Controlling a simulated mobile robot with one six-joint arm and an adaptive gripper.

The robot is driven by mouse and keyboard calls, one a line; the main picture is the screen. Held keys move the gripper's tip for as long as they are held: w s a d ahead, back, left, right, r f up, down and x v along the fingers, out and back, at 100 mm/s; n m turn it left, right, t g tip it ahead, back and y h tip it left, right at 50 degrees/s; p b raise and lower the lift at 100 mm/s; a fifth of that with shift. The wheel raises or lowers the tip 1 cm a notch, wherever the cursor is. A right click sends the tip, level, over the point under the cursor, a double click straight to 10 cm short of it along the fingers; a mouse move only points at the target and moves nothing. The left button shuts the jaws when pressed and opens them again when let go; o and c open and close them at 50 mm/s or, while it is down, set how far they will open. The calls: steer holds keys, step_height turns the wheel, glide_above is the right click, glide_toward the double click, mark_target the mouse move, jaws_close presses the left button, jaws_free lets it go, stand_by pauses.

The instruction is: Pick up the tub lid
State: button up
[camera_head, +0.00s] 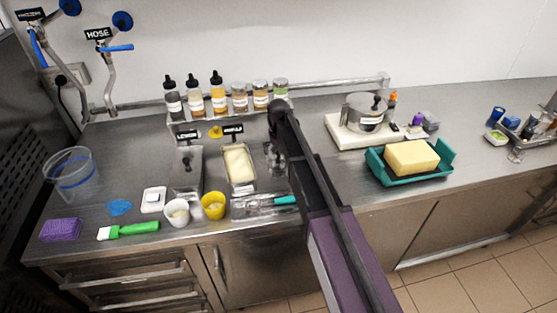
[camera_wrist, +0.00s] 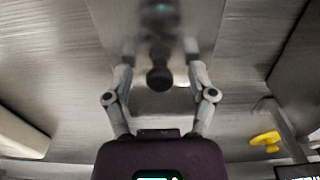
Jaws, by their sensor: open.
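The tub lid (camera_wrist: 145,98) is a shiny metal plate with a round black knob (camera_wrist: 159,78). In the wrist view it lies on the steel counter, blurred by reflections. My gripper (camera_wrist: 160,64) is open, with one finger on each side of the knob and a gap on both sides. I cannot tell how high the fingers are above the lid. In the head view my gripper (camera_head: 275,156) is over the counter, right of the tub of pale ice cream (camera_head: 255,182), and my arm hides most of the lid there. A metal tub (camera_head: 187,190) stands further left.
A rail with several bottles and jars (camera_head: 218,96) runs behind the tubs. In front are a white cup (camera_head: 177,211), a yellow cup (camera_head: 213,206) and a tray with a teal-handled tool (camera_head: 284,200). A white board (camera_head: 340,135) and a teal tray (camera_head: 380,175) stand to the right.

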stand_by(0.4)
jaws_close()
steer(key=shift+r, duration=0.15)
step_height(320, 180, up, 2)
steer(key=p, duration=0.3)
steer(key=shift+r, duration=0.25)
steer(key=s+d, duration=0.1)
steer(key=s, duration=0.4)
steer(key=s+d+r+p, duration=0.1)
steer(key=s, duration=0.4)
steer(key=s+d+r+p, duration=0.1)
steer(key=s+d, duration=0.1)
steer(key=s, duration=0.3)
steer(key=shift+s+r, duration=0.1)
steer(key=shift+s, duration=0.15)
